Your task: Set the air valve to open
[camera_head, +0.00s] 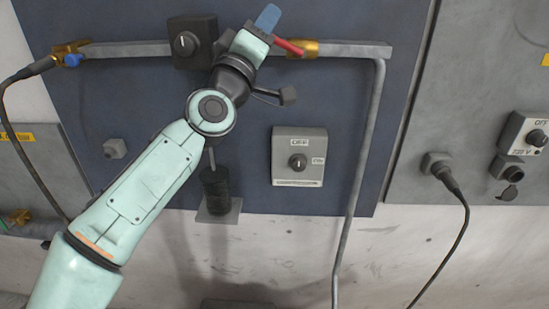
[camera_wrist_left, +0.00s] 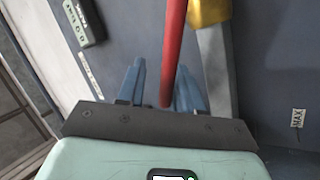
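A brass valve (camera_head: 304,48) with a red lever handle (camera_head: 288,46) sits on the grey pipe at the upper middle of the head view. The lever points left and slightly up, roughly along the pipe. In the left wrist view the red lever (camera_wrist_left: 174,50) runs between the blue fingers of my left gripper (camera_wrist_left: 160,85), nearer the right finger. A gap shows on its left side. The brass body (camera_wrist_left: 208,12) is at the top. In the head view my left gripper (camera_head: 268,22) is at the lever's free end, partly hiding it. My right gripper is not in view.
A black knob box (camera_head: 190,43) is close left of my gripper. A second brass valve with a blue handle (camera_head: 72,60) is at the pipe's left end. A grey switch box (camera_head: 299,157) is below. A vertical pipe (camera_head: 360,170) runs down at right.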

